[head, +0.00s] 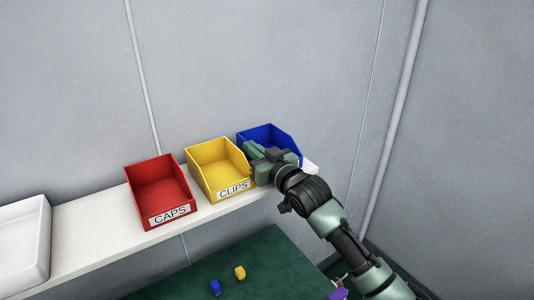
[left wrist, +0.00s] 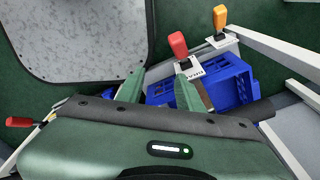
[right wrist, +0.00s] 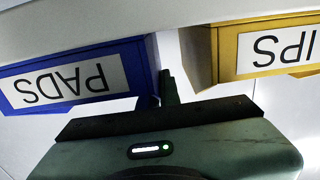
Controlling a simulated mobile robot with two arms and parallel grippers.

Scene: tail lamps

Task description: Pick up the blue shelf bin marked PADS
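The blue shelf bin (head: 284,137) stands at the right end of the white wall shelf. In the right wrist view its PADS label (right wrist: 54,84) shows upside down. My right gripper (head: 256,165) covers its left front part in the head view. In the right wrist view my right gripper (right wrist: 160,92) has its fingers close together astride the bin's side wall, one outside and one mostly hidden behind the front. It appears shut on that wall. My left gripper (left wrist: 160,90) is open and empty, away from the shelf and out of the head view.
The yellow CLIPS bin (head: 213,161) stands close beside the blue bin, with the red CAPS bin (head: 155,178) further left. A white tub (head: 22,240) is at far left. Near my left gripper are a blue crate (left wrist: 232,80) and red-handled (left wrist: 178,44) and orange-handled (left wrist: 220,17) items.

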